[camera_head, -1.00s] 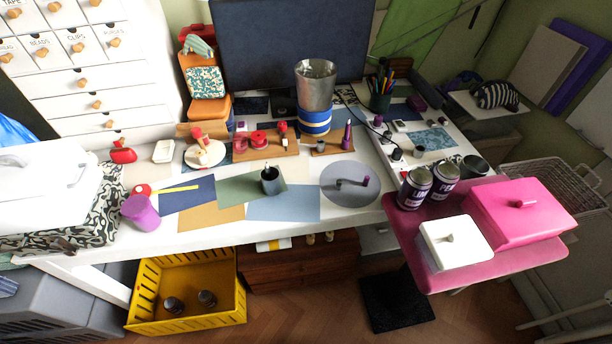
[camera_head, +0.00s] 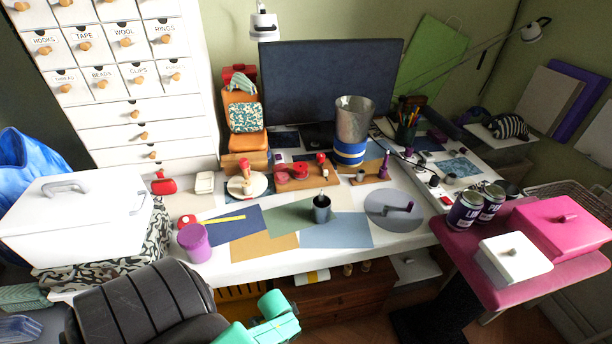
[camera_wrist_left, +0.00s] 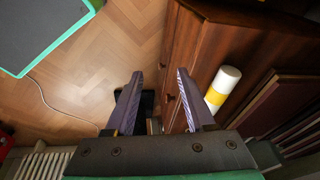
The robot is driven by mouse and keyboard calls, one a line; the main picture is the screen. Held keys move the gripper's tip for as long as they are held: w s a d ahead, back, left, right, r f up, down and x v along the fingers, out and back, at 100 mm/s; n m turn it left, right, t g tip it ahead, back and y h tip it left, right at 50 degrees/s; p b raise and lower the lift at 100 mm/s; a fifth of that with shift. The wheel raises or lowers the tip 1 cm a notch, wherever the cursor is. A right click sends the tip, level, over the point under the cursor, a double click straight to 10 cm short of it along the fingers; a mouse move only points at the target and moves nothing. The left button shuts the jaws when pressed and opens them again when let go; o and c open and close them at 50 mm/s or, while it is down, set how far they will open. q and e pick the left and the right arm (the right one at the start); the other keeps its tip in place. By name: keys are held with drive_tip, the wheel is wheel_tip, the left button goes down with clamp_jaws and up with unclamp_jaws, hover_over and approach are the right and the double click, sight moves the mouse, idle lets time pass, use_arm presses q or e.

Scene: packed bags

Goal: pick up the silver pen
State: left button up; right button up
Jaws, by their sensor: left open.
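A small dark grey cup (camera_head: 321,211) stands on the desk among coloured sheets. A thin dark-and-light item sticks up from it; I cannot tell if it is the silver pen. A darker holder (camera_head: 406,136) at the back right carries several pens and pencils, too small to tell a silver one. My left arm shows at the lower left in the head view, below the desk's front edge. In the left wrist view my left gripper (camera_wrist_left: 160,72) is open and empty, with its two fingers apart above the floor. My right gripper is not in view.
A purple cup (camera_head: 194,243) stands near the desk's front edge. A metal bin (camera_head: 354,118) stands behind the grey cup. A pink table with cans (camera_head: 465,211) is at the right. The wrist view shows a wooden cabinet (camera_wrist_left: 222,45) and a white-and-yellow cylinder (camera_wrist_left: 222,88).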

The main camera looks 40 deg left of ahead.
use_arm(q)
drive_tip(key=w+d+r+m+t+b, duration=0.1)
drive_tip(key=w+d+r+m, duration=0.3)
drive_tip(key=w+r, duration=0.95)
wheel_tip(320, 180, up, 32)
drive_tip(key=m+b, duration=0.2)
drive_tip(key=m, duration=2.3)
hover_over(320, 196)
drive_tip(key=s, duration=0.6)
drive_tip(key=shift+t, duration=0.3)
drive_tip(key=x, duration=0.9)
drive_tip(key=w+p+x, duration=0.1)
drive_tip(key=x, duration=0.3)
drive_tip(key=shift+w+d+f, duration=0.1)
drive_tip(key=shift+w, duration=0.05)
drive_tip(key=shift+y, duration=0.3)
clamp_jaws()
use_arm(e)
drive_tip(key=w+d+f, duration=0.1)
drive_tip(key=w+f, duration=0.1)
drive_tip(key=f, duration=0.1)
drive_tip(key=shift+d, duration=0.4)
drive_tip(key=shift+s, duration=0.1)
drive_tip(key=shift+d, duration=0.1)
